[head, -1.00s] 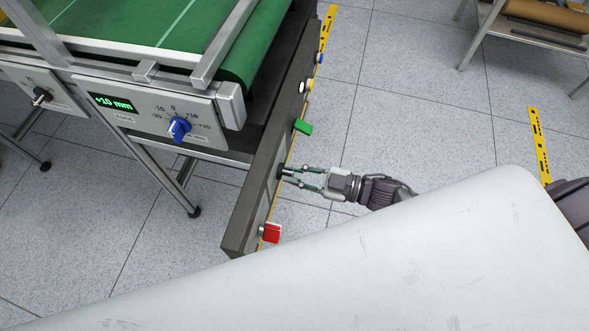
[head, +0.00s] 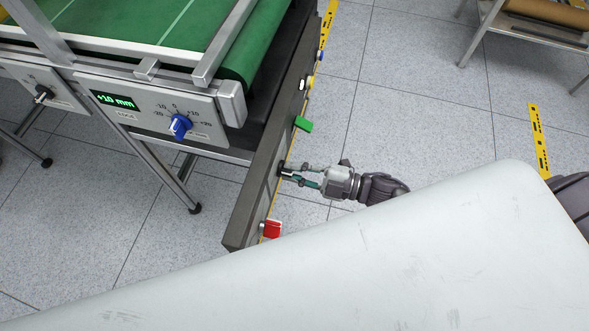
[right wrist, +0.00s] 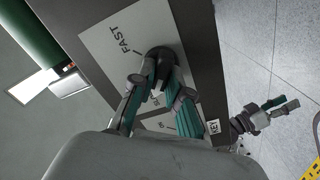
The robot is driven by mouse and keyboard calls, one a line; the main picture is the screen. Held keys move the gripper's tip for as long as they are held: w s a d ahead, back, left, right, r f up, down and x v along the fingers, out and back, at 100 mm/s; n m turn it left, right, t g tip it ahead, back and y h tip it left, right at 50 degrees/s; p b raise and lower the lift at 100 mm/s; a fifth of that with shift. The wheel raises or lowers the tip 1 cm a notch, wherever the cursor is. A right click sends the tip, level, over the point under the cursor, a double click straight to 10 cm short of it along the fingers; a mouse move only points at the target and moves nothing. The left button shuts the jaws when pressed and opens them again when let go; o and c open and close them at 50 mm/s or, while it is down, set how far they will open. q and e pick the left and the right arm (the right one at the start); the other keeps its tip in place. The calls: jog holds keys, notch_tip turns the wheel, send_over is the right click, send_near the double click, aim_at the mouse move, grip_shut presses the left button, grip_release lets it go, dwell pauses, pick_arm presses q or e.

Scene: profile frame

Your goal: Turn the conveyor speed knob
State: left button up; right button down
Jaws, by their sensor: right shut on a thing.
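The conveyor speed knob is a black knob (right wrist: 161,62) on a pale plate (right wrist: 105,45) marked FAST, on the side of the dark conveyor panel (head: 262,180). My right gripper (head: 285,172) comes in from the right in the head view and is shut on the knob. In the right wrist view its two green-padded fingers (right wrist: 157,97) stand on either side of the knob, which they partly cover. The lower lettering on the plate is mostly hidden.
On the same panel are a red knob (head: 271,229) in front and a green one (head: 303,124) farther back. A blue knob (head: 180,126) sits on a plate beside a +1.0 mm display (head: 115,100). Open floor lies right of the panel.

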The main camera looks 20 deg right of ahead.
dwell(0.3)
jog(key=c, duration=1.1)
grip_release()
jog(key=shift+c, duration=0.2)
jog(key=v, duration=1.2)
jog(key=shift+f, duration=0.1)
